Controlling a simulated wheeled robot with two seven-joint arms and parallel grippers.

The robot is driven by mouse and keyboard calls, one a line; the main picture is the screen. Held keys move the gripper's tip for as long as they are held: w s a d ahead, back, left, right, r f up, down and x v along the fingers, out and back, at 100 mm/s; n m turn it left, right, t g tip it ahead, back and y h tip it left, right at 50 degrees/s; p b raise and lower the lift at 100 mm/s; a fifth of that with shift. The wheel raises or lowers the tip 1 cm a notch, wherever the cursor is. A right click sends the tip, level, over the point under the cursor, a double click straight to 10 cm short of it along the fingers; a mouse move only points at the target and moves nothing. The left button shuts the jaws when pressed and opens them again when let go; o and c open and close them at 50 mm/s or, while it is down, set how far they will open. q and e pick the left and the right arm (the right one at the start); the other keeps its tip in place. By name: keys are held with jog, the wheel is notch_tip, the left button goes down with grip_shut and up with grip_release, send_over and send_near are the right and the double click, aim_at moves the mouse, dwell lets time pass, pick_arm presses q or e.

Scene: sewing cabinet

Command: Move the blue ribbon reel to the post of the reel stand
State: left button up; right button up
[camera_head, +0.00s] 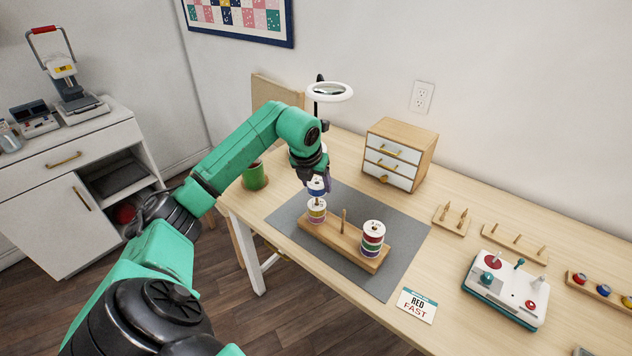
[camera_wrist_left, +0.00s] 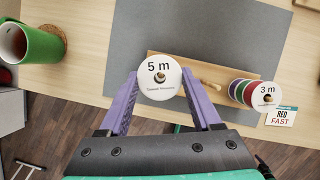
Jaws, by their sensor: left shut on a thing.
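My left gripper (camera_head: 319,184) is shut on the blue ribbon reel (camera_head: 316,190), which is upright above the left end of the wooden reel stand (camera_head: 336,240). In the left wrist view the reel's white "5 m" face (camera_wrist_left: 160,66) sits between the purple fingers (camera_wrist_left: 160,100). A yellow and purple reel (camera_head: 317,211) sits directly below it on the stand; I cannot tell whether the two touch. The stand's middle post (camera_head: 343,221) is bare. A stack of several reels (camera_head: 373,239) is on its right end, marked "3 m" in the wrist view (camera_wrist_left: 267,92). My right gripper is out of view.
The stand lies on a grey mat (camera_head: 392,280). A ring magnifier (camera_head: 331,92) stands behind my gripper, a green cup (camera_head: 254,176) to its left. A small drawer box (camera_head: 402,148) is at the back. A "RED FAST" card (camera_head: 417,305) and a white device (camera_head: 506,288) are right.

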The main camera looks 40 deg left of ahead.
pick_arm(q)
jog(key=shift+f, duration=0.4)
jog(key=shift+f+b, duration=0.15)
jog(key=shift+b, duration=0.15)
jog(key=shift+f+b, duration=0.9)
jog(key=shift+f, duration=0.35)
jog(key=o, duration=1.4)
jog(key=shift+r, duration=0.1)
